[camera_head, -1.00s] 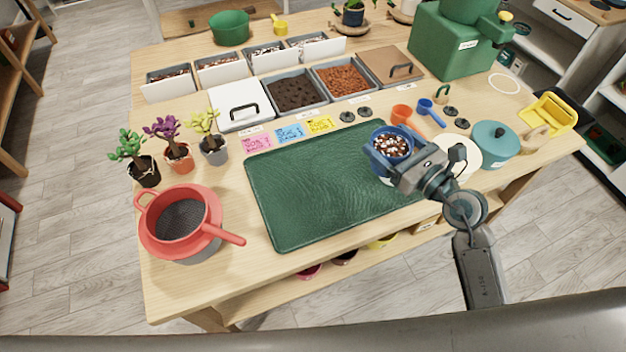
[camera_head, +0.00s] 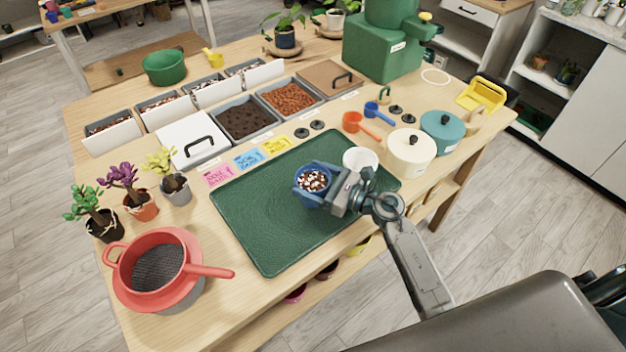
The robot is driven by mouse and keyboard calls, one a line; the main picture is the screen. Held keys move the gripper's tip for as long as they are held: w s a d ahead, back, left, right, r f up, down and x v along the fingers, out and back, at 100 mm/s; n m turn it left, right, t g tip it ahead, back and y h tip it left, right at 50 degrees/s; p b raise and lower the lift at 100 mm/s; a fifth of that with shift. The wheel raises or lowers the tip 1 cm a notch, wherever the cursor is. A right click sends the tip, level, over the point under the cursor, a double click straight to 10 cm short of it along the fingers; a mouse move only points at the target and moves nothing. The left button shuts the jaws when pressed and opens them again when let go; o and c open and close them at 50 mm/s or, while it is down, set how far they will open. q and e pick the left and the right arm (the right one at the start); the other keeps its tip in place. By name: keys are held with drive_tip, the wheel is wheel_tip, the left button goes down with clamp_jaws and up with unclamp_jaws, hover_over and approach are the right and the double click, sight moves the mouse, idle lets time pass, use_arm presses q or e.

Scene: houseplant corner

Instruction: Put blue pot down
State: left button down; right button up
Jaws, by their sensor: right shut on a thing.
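The blue pot (camera_head: 313,179) holds white and brown bits and is upright over the green mat (camera_head: 262,222), right of its middle. My right gripper (camera_head: 328,193) is shut on the pot's right side. I cannot tell whether the pot's base touches the mat. The gripper hides part of the pot's right side. My left gripper is not in view.
A white pot (camera_head: 360,159) stands close behind my right gripper at the mat's right part. A cream lidded pot (camera_head: 410,155) and a teal one (camera_head: 442,132) are further right. A red strainer (camera_head: 160,264) stands front left. The mat's left half is clear.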

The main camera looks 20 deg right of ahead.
drive_tip(key=shift+f, duration=0.25)
drive_tip(key=shift+f, duration=0.1)
drive_tip(key=shift+f, duration=0.15)
drive_tip(key=o, duration=0.9)
drive_tip(key=shift+o, duration=0.2)
